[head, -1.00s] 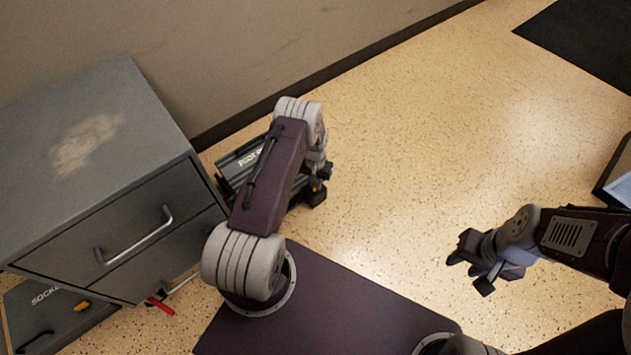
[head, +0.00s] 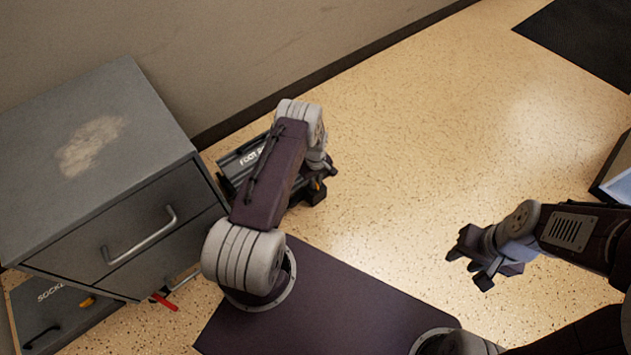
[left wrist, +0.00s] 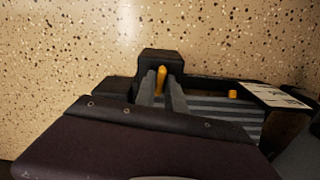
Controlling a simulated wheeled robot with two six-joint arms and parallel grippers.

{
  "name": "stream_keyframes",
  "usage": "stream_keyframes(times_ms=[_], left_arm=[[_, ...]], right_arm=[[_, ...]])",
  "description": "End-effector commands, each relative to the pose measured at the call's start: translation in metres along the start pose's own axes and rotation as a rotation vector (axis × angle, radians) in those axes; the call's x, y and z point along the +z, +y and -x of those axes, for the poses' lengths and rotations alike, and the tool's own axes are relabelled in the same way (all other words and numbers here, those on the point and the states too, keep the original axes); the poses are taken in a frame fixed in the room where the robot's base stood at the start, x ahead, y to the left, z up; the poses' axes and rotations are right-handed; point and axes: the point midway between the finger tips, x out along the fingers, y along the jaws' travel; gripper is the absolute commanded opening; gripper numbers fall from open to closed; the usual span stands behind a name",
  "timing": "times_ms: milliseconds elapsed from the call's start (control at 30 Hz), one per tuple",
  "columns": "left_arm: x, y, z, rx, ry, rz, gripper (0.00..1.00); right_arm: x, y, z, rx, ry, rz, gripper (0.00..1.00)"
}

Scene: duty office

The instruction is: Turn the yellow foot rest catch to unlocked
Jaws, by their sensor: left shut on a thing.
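The foot rest (head: 235,163) is dark with a ridged grey top and a white label. It stands on the floor beside the grey cabinet, partly hidden behind my left arm in the head view. In the left wrist view its ridged top (left wrist: 215,104) shows. The yellow catch (left wrist: 161,75) stands upright in that picture, between the fingers of my left gripper (left wrist: 161,92), which is shut on it. A small yellow piece (left wrist: 232,94) shows further right on the foot rest. My right gripper (head: 469,268) is open and empty above the floor.
The grey cabinet (head: 90,210) with drawer handles stands at the left against the wall. A dark case (head: 50,315) and a red-handled item (head: 164,301) lie by its base. The floor (head: 400,150) in the middle is clear. A dark mat (head: 590,40) lies at the far right.

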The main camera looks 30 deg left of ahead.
Motion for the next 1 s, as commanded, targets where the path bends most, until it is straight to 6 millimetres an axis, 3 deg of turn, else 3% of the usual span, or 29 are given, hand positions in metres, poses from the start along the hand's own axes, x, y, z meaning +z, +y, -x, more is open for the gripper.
stream_keyframes(times_ms=[400,900,933,1000], left_arm=[[0.0001,0.0000,0.0000,0.000,0.000,0.143,0.00],[0.0001,0.0000,-0.0001,0.000,0.000,0.155,0.00],[0.0001,0.0000,-0.0001,0.000,0.000,0.155,0.23],[0.0001,0.0000,-0.0001,0.000,0.000,0.155,0.36]], right_arm=[[-0.0002,0.0000,0.0019,0.000,0.000,0.000,0.36],[-0.0002,0.0000,0.0019,0.000,0.000,0.000,0.36],[-0.0002,0.0000,0.0019,0.000,0.000,0.000,0.36],[-0.0002,0.0000,0.0019,0.000,0.000,0.000,0.36]])
